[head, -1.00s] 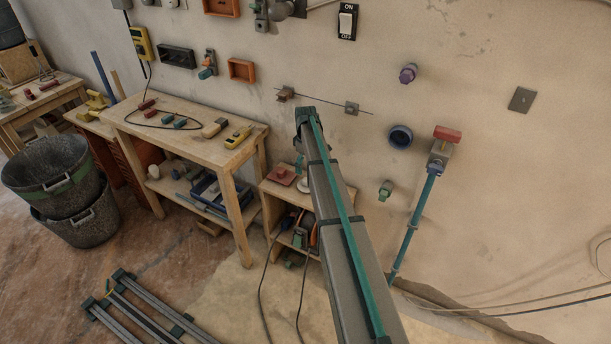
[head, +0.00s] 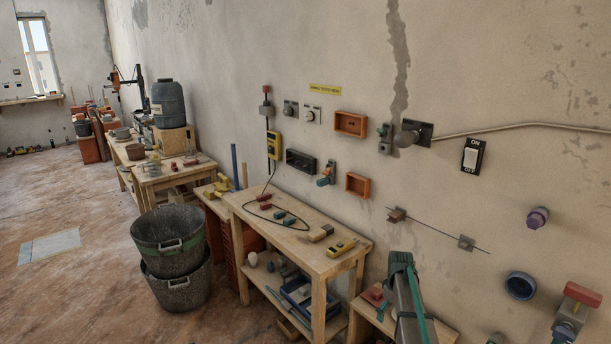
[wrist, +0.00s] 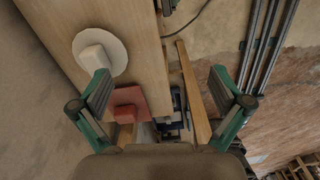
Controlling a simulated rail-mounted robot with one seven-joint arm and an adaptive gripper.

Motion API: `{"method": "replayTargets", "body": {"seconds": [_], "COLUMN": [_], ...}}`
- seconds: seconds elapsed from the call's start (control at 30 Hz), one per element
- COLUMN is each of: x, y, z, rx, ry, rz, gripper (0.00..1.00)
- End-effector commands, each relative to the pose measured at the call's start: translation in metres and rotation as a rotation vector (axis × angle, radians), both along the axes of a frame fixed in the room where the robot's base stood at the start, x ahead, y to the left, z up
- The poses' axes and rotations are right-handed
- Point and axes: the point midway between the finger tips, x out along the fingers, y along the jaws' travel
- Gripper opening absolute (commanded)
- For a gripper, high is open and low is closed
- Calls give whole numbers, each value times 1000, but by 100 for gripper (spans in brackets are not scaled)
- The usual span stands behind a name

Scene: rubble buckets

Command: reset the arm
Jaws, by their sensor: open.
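My arm (head: 408,305) shows at the lower right of the head view, in front of the wall by a small wooden shelf. Its gripper end is not clearly seen there. In the wrist view my gripper (wrist: 160,85) is open, its two green-and-grey fingers wide apart with nothing between them in their hold. Beyond the fingers are a wooden board (wrist: 135,45), a white round piece (wrist: 97,50) and a red square block (wrist: 130,104). They appear apart from the fingers, though the left fingertip overlaps the white piece in the picture.
A wooden workbench (head: 290,238) with tools stands left of my arm. Stacked black buckets (head: 170,245) stand on the floor further left. The wall holds a switch (head: 473,155), orange boxes (head: 350,124), a blue ring (head: 521,286) and a red-handled valve (head: 577,310). The floor at left is open.

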Motion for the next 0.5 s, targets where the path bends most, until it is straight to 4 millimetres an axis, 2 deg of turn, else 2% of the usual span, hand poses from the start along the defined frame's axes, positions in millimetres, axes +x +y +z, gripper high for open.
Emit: {"method": "replayTargets", "body": {"seconds": [0.03,0.2,0.3,0.5], "x": [-40,-131,-178,-257], "y": [27,90,117,153], "z": [-13,-45,-57,-69], "rx": [0,-1,-2,-1], "ry": [4,2,-1,-4], "rz": [-38,-205,-293,-440], "gripper": [100,100,100,100]}}
